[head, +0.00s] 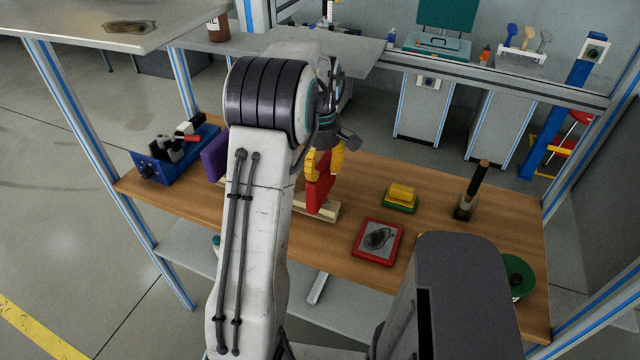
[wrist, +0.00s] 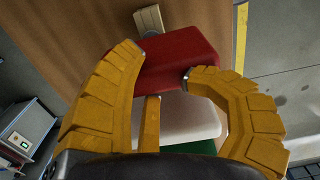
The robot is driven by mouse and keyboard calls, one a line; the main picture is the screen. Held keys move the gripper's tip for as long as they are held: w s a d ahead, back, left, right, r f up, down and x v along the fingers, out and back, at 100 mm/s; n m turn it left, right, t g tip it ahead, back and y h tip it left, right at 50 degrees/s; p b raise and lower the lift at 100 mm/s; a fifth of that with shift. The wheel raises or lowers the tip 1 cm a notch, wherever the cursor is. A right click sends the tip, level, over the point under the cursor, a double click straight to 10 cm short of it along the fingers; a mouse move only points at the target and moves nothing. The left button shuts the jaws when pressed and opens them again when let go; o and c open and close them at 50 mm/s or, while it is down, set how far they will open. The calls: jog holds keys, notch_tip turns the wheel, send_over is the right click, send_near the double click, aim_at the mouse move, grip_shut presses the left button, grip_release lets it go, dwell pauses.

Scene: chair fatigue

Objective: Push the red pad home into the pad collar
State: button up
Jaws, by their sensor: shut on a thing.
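My gripper (wrist: 164,74) has its yellow fingers closed around a red block-like piece, which I take as the red pad (wrist: 178,58). In the wrist view white and green parts lie just behind it, between the fingers. A small grey metal end and a pale wooden piece (wrist: 149,18) show at its far side. In the head view my gripper (head: 325,163) is over the middle of the table, and the red pad (head: 318,192) reaches down to a pale wooden bar (head: 325,210). I cannot tell which part is the pad collar, or whether the pad touches it.
The wooden table (head: 455,245) carries a purple block (head: 214,156), a blue fixture (head: 172,160), a red tray (head: 362,246) with a dark item, a yellow-green block (head: 401,195), a dark upright tool (head: 470,190) and a green spool (head: 517,274). The right side has bare patches.

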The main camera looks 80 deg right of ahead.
jog(key=shift+s+d+f, duration=0.1)
jog(key=shift+f, duration=0.65)
grip_shut()
jog(key=shift+d+r+p, duration=0.15)
jog(key=shift+r+p, duration=0.15)
jog(key=shift+r, duration=0.1)
jog(key=shift+d+r+p, duration=0.25)
jog(key=shift+r+p, duration=0.35)
jog(key=shift+r, duration=0.05)
jog(key=shift+d+r+p, duration=0.25)
jog(key=shift+r+p, duration=0.35)
jog(key=shift+r, duration=0.05)
jog(key=shift+a+r+p, duration=0.1)
jog(key=shift+r+p, duration=0.35)
jog(key=shift+r, duration=0.1)
jog(key=shift+r+p, duration=1.75)
jog(key=shift+r, duration=0.3)
jog(key=shift+c, duration=2)
grip_release()
